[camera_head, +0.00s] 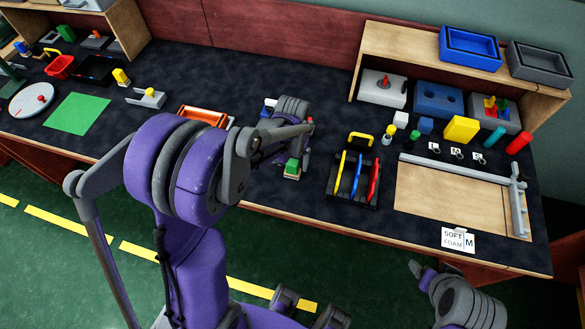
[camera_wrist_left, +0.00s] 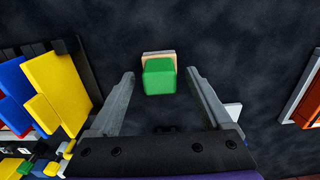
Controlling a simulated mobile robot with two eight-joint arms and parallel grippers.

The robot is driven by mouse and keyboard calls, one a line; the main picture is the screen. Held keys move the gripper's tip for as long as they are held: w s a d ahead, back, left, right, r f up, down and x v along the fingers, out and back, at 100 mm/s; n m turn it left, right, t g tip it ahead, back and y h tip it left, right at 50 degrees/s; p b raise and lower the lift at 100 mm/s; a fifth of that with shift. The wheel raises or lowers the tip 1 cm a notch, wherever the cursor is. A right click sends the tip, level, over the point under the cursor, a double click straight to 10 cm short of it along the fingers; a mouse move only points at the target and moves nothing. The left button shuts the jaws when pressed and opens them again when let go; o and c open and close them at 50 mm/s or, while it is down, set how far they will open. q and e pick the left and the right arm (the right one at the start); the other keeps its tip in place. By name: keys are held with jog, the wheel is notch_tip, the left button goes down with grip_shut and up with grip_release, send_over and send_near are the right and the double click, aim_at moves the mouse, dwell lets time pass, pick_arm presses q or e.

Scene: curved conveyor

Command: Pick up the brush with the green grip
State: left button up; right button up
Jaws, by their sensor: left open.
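The brush with the green grip (camera_head: 292,167) is on the dark bench top, below my left gripper in the head view. In the left wrist view its green grip (camera_wrist_left: 159,80) faces the camera, with a tan part showing behind it. My left gripper (camera_wrist_left: 160,74) is open, with one finger on each side of the brush and a visible gap on both sides. In the head view the left gripper (camera_head: 297,155) is partly hidden by its own wrist.
A black rack (camera_head: 352,190) with yellow, blue and red handles stands right of the brush. An orange tray (camera_head: 204,115) lies to the left, partly behind my arm. A wooden board (camera_head: 450,200) lies further right. Dark bench between brush and rack is clear.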

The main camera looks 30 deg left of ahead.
aim_at(293, 162)
pick_arm(q)
jog(key=shift+f, duration=0.4)
grip_shut()
notch_tip(293, 162, up, 10)
jog(key=shift+r+p, duration=0.1)
jog(key=shift+p, duration=0.3)
jog(key=c, duration=0.6)
grip_release()
jog(key=c, duration=0.7)
